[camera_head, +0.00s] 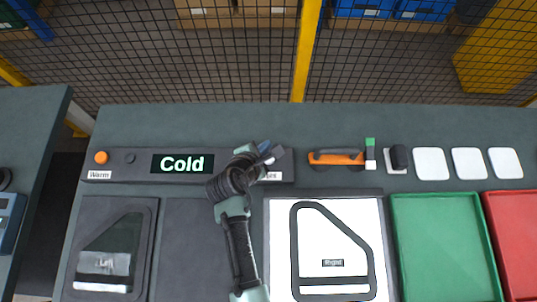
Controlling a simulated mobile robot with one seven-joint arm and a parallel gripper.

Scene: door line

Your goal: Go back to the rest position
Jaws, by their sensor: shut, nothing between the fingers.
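My gripper (272,154) is shut and holds nothing. It is over the right end of a long grey control panel (225,171), and my arm comes up to it from the bottom of the view. The panel has a display (182,164) reading "Cold", an orange button (101,157) above a label "Warm", and a small dark knob (130,158). My gripper and wrist partly hide a label at the panel's right end. I cannot tell whether the gripper touches the panel.
A dark door-shaped piece (112,247) marked "Left" lies front left. Beyond are an orange-handled tool (335,157), black-topped item (399,157), white squares (432,163), green tray (440,245) and red tray (515,240).

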